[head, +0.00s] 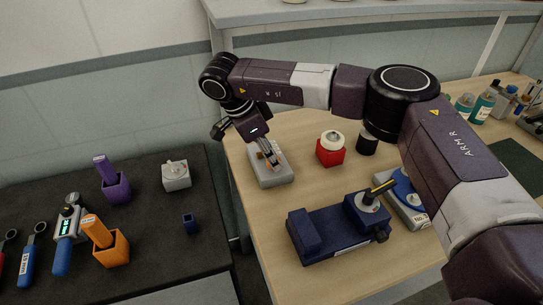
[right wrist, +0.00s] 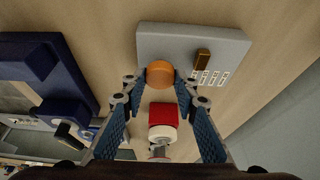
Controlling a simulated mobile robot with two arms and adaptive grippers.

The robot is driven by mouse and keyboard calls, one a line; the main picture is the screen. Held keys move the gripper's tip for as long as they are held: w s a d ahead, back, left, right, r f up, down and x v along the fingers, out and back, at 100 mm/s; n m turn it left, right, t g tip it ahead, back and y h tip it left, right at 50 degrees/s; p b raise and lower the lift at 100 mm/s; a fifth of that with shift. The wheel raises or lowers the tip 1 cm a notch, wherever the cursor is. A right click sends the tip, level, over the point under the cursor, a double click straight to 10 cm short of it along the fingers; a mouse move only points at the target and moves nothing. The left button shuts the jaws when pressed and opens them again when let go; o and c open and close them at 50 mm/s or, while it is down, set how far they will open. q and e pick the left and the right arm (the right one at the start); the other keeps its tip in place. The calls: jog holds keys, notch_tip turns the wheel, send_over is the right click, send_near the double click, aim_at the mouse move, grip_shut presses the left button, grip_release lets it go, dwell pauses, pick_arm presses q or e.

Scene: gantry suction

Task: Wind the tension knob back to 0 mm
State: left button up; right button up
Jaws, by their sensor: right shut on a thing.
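The tension knob appears to be the round orange knob (right wrist: 160,73) on a light grey box (right wrist: 165,42), seen in the right wrist view. My right gripper (right wrist: 158,82) is shut on this knob, one fingertip on each side. In the head view the gripper (head: 270,163) reaches down onto the grey box (head: 272,181) at the table's left edge and mostly hides the knob. A brown-orange lever or pointer (right wrist: 202,59) stands beside a row of small white labels on the box. The labels are too small to read. My left gripper is not in view.
A red block with a white top (head: 330,151) and a black cylinder (head: 367,141) stand right of the grey box. A dark blue fixture (head: 330,234) lies nearer. A dark bench (head: 150,262) with tools and holders is at left, across a gap.

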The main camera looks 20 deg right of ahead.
dwell(0.3)
jog(key=o, duration=1.2)
jog(key=shift+c, duration=0.2)
jog(key=v, duration=1.2)
jog(key=shift+f, duration=0.1)
